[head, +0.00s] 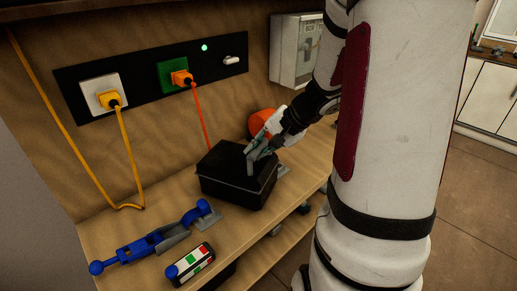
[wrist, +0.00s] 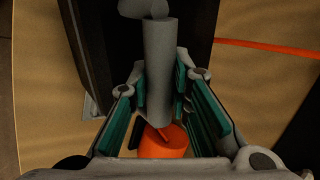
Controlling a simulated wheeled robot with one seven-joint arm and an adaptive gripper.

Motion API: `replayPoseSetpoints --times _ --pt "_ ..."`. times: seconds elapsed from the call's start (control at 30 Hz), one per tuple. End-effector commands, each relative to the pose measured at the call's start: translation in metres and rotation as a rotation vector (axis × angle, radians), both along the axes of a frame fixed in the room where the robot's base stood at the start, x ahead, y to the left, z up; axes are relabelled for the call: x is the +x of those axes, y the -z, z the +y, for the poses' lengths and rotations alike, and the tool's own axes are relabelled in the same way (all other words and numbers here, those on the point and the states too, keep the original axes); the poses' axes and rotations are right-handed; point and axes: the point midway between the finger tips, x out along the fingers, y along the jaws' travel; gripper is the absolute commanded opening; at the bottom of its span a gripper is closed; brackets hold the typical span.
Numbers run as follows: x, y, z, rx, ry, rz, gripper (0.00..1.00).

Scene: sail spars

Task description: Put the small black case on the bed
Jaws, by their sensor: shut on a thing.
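The small black case (head: 232,180) sits on the wooden bench, lid closed. It is the dark block at the top of the wrist view (wrist: 112,50). My gripper (head: 252,158) is at the case's top on its far right side. In the wrist view its teal-padded fingers (wrist: 162,105) are closed around a grey cylindrical piece (wrist: 160,65) that lies over the case. I cannot tell if this piece is the case's handle. The case seems to rest on the bench. No bed is in view.
A blue clamp tool (head: 150,243) and a striped box (head: 190,264) lie left and in front on the bench (head: 110,228). An orange object (head: 262,122) is behind my gripper. Yellow (head: 128,155) and orange (head: 199,115) cords hang from wall sockets. The floor (head: 475,200) at right is clear.

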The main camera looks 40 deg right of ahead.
Motion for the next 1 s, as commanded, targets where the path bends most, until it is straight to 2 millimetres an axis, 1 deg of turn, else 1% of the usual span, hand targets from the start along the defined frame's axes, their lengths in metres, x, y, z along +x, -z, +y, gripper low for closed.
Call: replayPoseSetpoints --times 0.03,0.07,0.1,0.4,0.53,0.67,0.9,1.0 --pt "-0.001 0.001 0.001 0.000 -0.001 0.003 0.23" --pt "-0.001 0.001 0.001 0.000 -0.001 0.003 0.30" --pt "-0.001 0.001 0.001 0.000 -0.001 0.003 0.39" --pt "-0.001 0.000 0.000 0.000 -0.001 0.002 0.39" --pt "-0.005 -0.006 -0.002 -0.002 -0.001 0.000 0.39" --pt "-0.016 -0.022 -0.008 -0.004 0.001 -0.002 0.39" --pt "-0.045 -0.060 -0.021 -0.005 0.000 -0.002 0.39" --pt "-0.055 -0.073 -0.025 -0.003 0.000 0.001 0.39"
